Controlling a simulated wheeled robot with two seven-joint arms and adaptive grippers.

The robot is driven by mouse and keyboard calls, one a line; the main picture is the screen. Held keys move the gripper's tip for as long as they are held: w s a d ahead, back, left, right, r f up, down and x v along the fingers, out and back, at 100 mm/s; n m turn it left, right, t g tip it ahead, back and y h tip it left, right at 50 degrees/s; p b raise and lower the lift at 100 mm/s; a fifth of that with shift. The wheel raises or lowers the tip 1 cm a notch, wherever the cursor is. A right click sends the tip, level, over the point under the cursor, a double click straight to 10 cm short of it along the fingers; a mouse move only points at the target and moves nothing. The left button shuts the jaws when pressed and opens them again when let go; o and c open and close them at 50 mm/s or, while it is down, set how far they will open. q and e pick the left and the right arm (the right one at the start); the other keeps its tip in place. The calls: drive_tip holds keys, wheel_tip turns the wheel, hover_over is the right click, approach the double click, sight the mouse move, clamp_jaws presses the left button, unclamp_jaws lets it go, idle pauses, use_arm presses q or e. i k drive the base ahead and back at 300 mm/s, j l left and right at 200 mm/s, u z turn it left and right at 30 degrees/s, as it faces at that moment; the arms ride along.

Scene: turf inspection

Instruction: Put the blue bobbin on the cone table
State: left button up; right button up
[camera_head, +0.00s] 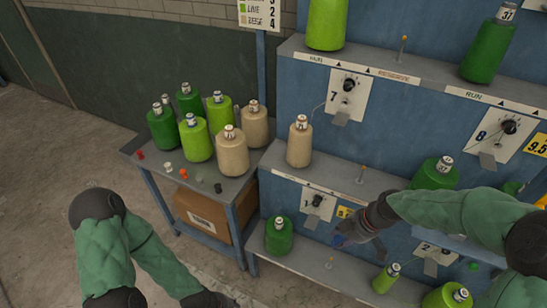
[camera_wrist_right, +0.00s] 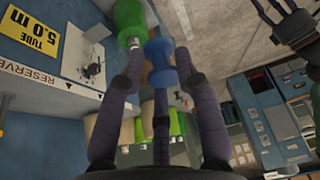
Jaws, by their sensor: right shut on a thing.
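The blue bobbin (camera_wrist_right: 160,62) sits between the fingers of my right gripper (camera_wrist_right: 160,70) in the right wrist view. In the head view my right gripper (camera_head: 350,236) is shut on it in front of the blue machine, over the lower shelf; the bobbin is mostly hidden there. The cone table (camera_head: 240,187) stands left of this gripper, with several green and beige cones at its back. My left gripper (camera_head: 212,299) is at the bottom edge, apart from the table, and its fingers are not clear.
A beige cone (camera_head: 299,142) stands on the machine shelf between table and right gripper. A green cone (camera_head: 279,236) stands on the lower shelf. A cardboard box (camera_head: 205,208) is under the table.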

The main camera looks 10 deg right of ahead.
sight(155, 163)
drive_tip(key=i+j+u, duration=0.3)
drive_tip(key=i+j, duration=0.2)
drive_tip(key=j, duration=0.15)
drive_tip(key=i+j+u, duration=0.3)
drive_tip(key=i+j, duration=1.25)
drive_tip(key=i, duration=0.1)
